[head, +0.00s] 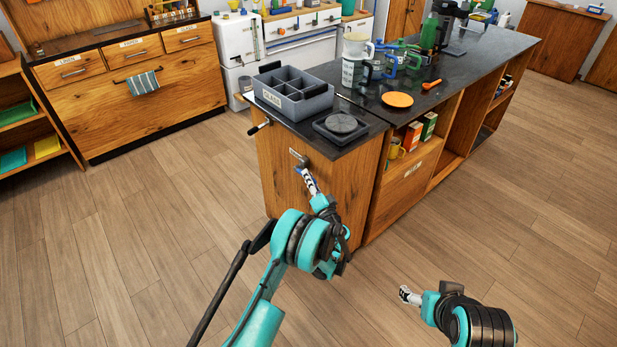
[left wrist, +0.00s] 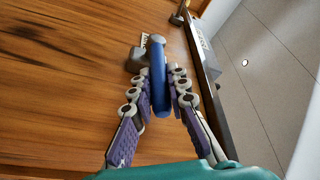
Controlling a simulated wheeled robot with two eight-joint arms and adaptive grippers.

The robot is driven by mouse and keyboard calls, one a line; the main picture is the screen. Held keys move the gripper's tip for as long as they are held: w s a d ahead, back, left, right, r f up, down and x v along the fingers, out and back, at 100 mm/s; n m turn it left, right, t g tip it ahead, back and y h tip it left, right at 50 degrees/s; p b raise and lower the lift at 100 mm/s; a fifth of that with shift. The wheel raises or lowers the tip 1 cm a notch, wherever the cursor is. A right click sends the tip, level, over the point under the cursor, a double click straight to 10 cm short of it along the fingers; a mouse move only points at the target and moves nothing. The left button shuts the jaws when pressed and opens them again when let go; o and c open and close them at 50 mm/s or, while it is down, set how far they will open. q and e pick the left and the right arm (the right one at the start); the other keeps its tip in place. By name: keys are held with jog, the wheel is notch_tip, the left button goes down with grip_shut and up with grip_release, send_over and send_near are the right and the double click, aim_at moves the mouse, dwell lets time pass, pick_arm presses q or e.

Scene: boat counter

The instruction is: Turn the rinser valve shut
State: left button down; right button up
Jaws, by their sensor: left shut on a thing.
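The rinser valve (head: 302,161) is a grey fitting on the wooden end panel of the counter, below the round rinser (head: 341,125). Its body also shows in the left wrist view (left wrist: 136,60). Its blue lever (left wrist: 158,75) stands out from the body. My left gripper (left wrist: 160,92) has its two fingers closed on either side of the blue lever. In the head view my left gripper (head: 307,178) reaches the valve, and its fingers hide most of the lever. My right gripper (head: 405,295) is over the floor, away from the counter; its finger gap is unclear.
A grey divided bin (head: 295,105) stands on the dark countertop beside the rinser. Mugs, an orange plate (head: 397,99) and an orange scoop (head: 432,84) lie farther back. A handle (head: 258,127) sticks out of the counter's left side. The wooden floor around is clear.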

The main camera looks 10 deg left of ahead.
pick_arm(q)
jog(key=shift+f+t+y, duration=0.3)
jog(key=shift+t, duration=0.1)
jog(key=c, duration=1.5)
grip_release()
jog(key=shift+o, duration=0.2)
jog(key=shift+s+d, duration=0.1)
jog(key=v, duration=0.7)
jog(key=shift+s+f, duration=0.15)
